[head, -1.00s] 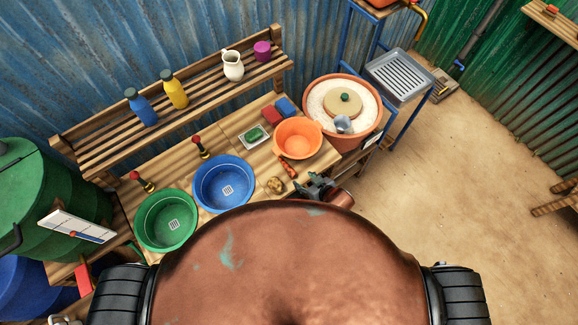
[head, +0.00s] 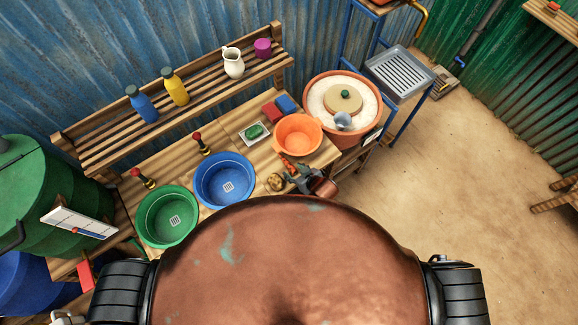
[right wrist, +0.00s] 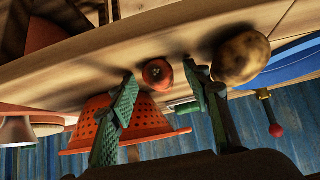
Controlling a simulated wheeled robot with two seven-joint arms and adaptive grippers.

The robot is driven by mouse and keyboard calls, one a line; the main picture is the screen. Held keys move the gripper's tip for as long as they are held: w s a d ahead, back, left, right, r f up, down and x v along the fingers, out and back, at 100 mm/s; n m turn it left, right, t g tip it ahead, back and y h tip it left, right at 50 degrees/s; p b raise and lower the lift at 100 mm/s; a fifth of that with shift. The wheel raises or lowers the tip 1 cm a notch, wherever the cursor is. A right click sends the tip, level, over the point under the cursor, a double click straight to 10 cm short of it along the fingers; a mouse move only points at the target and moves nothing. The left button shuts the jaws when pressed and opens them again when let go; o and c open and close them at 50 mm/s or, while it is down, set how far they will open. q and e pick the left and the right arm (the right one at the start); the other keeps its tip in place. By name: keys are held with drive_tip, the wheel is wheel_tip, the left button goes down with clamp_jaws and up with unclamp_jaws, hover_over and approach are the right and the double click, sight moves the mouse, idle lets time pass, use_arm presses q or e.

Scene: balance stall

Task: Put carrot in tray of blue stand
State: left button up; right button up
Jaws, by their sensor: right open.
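The carrot (head: 287,162) lies on the wooden bench in front of the orange colander (head: 298,134). In the right wrist view the carrot (right wrist: 157,73) shows end-on, between my fingertips and a little beyond them. My right gripper (head: 295,177) is open at the bench's front edge, close to the carrot; its two green-flecked fingers (right wrist: 160,84) stand apart on either side of it. I cannot tell whether they touch it. The blue stand (head: 405,122) with its grey ribbed tray (head: 401,71) is at the right. My left gripper is not in view.
A potato (head: 275,182) lies just left of the right gripper. Blue (head: 225,168) and green (head: 160,205) basins stand further left. A wide terracotta tub (head: 365,128) of white material stands between colander and blue stand. The floor at right is open.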

clamp_jaws()
idle(0.4)
